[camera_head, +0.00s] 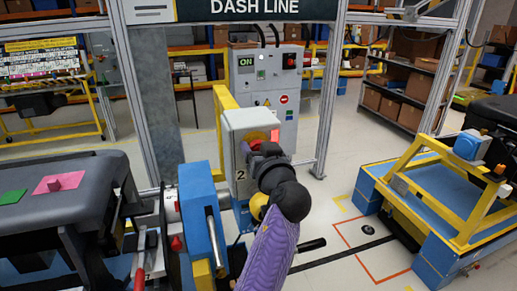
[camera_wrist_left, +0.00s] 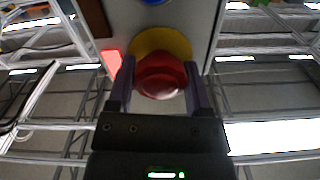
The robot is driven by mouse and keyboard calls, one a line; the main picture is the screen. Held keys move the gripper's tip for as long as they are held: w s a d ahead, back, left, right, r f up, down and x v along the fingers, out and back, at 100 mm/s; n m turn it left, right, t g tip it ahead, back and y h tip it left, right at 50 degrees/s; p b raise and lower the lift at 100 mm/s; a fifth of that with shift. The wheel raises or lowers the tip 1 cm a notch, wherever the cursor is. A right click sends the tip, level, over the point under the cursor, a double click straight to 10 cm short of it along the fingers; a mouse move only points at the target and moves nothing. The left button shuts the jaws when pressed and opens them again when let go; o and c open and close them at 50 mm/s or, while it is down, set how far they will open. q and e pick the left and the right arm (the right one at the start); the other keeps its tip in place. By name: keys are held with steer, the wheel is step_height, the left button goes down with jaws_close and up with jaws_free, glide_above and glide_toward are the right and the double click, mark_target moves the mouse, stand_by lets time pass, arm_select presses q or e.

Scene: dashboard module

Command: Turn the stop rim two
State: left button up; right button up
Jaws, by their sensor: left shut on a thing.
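The stop box marked 2 (camera_head: 240,176) stands upright at the centre of the head view. Its yellow disc (camera_head: 256,138) shows just above my left gripper (camera_head: 263,150), which hides most of the stop knob there. In the left wrist view the red round stop rim (camera_wrist_left: 160,76) stands out from the yellow disc (camera_wrist_left: 160,42). My left gripper (camera_wrist_left: 160,88) has one finger on each side of the red rim and is shut on it. A red light (camera_wrist_left: 111,62) glows on the box face, left of the disc. My right gripper is not in view.
A blue post (camera_head: 200,215) stands close left of my left arm, beside a dark dashboard module (camera_head: 60,205). A grey cabinet with an ON display (camera_head: 246,62) stands behind. A yellow and blue cart (camera_head: 425,200) is at the right, with free floor before it.

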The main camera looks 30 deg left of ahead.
arm_select(q)
steer(key=m+p, duration=0.1)
steer(key=m, duration=0.2)
steer(key=shift+m, duration=0.3)
steer(key=shift+m+p, duration=0.8)
steer(key=shift+m, duration=0.9)
steer(key=o, duration=1.3)
